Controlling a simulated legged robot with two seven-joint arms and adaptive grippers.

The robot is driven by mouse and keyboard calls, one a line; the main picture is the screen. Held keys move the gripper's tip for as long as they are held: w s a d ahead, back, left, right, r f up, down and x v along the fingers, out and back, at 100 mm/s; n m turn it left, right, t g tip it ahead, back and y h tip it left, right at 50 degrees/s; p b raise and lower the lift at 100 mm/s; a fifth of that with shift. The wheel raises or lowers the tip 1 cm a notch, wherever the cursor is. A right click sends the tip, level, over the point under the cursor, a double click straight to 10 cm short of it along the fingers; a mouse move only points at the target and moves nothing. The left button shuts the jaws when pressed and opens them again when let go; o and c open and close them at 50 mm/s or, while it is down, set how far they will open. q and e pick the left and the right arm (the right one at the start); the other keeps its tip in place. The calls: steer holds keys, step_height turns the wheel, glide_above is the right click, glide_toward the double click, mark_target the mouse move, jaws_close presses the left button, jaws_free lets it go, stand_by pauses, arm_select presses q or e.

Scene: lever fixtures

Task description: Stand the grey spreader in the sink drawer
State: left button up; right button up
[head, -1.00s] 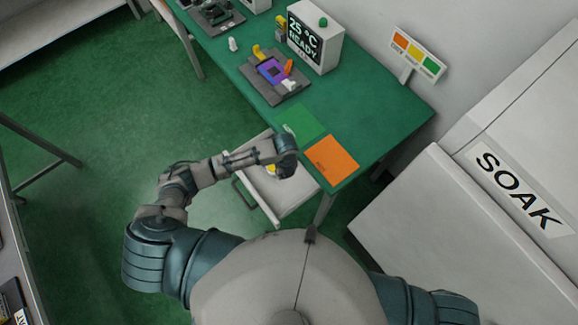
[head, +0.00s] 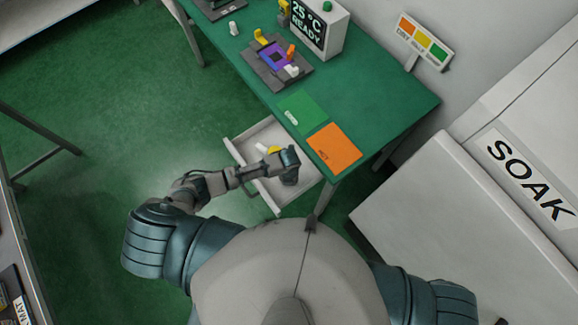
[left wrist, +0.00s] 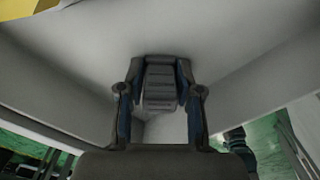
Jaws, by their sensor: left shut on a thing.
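The sink drawer (head: 272,130) is a white open drawer pulled out from under the green table. My left gripper (head: 289,178) reaches in over it from the left and points down into it. In the left wrist view, my left gripper (left wrist: 160,100) is shut on a dark grey ribbed piece, apparently the grey spreader (left wrist: 160,78), with pale drawer walls around it. Whether the spreader touches the drawer floor cannot be told. In the head view the spreader is mostly hidden by my gripper. My right gripper is out of view.
A yellow piece (head: 274,150) lies in the drawer beside my gripper. Green (head: 302,110) and orange (head: 335,148) cards lie on the table above. A purple-centred fixture (head: 275,60) stands further back. A white SOAK cabinet (head: 450,205) is at the right.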

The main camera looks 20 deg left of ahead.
arm_select(q)
steer(key=shift+a, duration=0.1)
steer(key=o, duration=1.1)
steer(key=shift+c, duration=0.2)
step_height(320, 180, up, 12)
steer(key=shift+r+p, duration=0.1)
steer(key=shift+p, duration=0.7)
